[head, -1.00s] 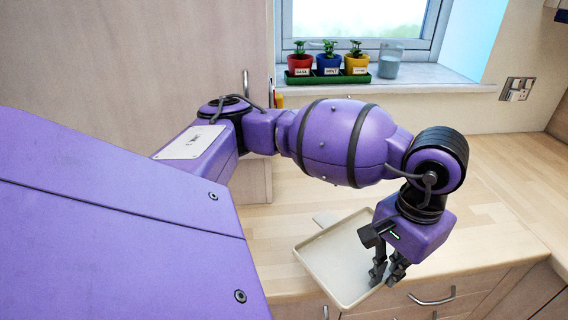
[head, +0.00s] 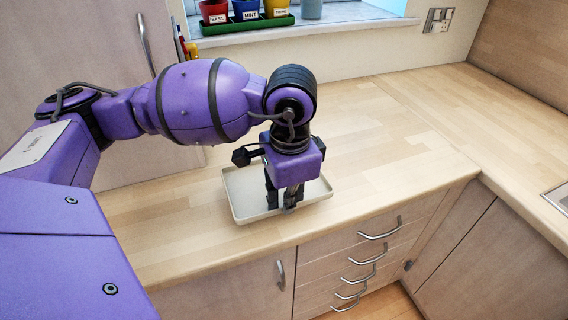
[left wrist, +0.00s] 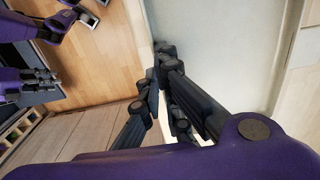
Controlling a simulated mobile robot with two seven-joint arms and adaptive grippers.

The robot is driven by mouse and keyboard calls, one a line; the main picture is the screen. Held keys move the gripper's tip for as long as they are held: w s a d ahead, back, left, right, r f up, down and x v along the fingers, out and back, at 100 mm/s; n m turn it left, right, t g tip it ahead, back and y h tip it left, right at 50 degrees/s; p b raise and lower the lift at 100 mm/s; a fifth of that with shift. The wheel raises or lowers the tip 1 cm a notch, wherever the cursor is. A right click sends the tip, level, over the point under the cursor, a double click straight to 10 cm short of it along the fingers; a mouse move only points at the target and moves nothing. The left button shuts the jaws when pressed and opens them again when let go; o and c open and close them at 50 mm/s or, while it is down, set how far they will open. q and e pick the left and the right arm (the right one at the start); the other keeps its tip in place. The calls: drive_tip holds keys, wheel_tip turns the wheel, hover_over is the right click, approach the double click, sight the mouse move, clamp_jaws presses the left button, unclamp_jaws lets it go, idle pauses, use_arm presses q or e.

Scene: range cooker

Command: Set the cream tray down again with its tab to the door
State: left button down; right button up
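The cream tray (head: 250,206) is over the wooden counter near its front edge, looking level; I cannot tell if it rests fully on the counter. Its pale surface also fills the middle of the left wrist view (left wrist: 220,40). My left gripper (head: 283,200) points down at the tray's near side. Its fingers (left wrist: 155,70) are close together at the rim, one on each side, and look shut on it. The tray's tab does not show in the head view now. Black fingers at the left of the wrist view look like my right gripper (left wrist: 45,80); their state is unclear.
The counter (head: 390,140) is clear behind and to the right of the tray. A tall door (head: 90,50) with a handle stands at the left. Potted herbs (head: 246,10) stand on the windowsill. Drawers (head: 370,235) and a cupboard lie below the counter's front edge.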

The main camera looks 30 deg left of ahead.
sight(285, 220)
use_arm(q)
drive_tip(key=shift+w+a+f, duration=0.4)
drive_tip(key=shift+w+f, duration=0.1)
drive_tip(key=shift+f, duration=0.3)
drive_tip(key=shift+w+a+f, duration=0.1)
drive_tip(key=shift+f, duration=0.8)
drive_tip(key=shift+w+a+f, duration=0.1)
drive_tip(key=shift+f, duration=0.75)
drive_tip(key=shift+f, duration=0.1)
drive_tip(key=shift+f, duration=0.15)
drive_tip(key=c, duration=2)
unclamp_jaws()
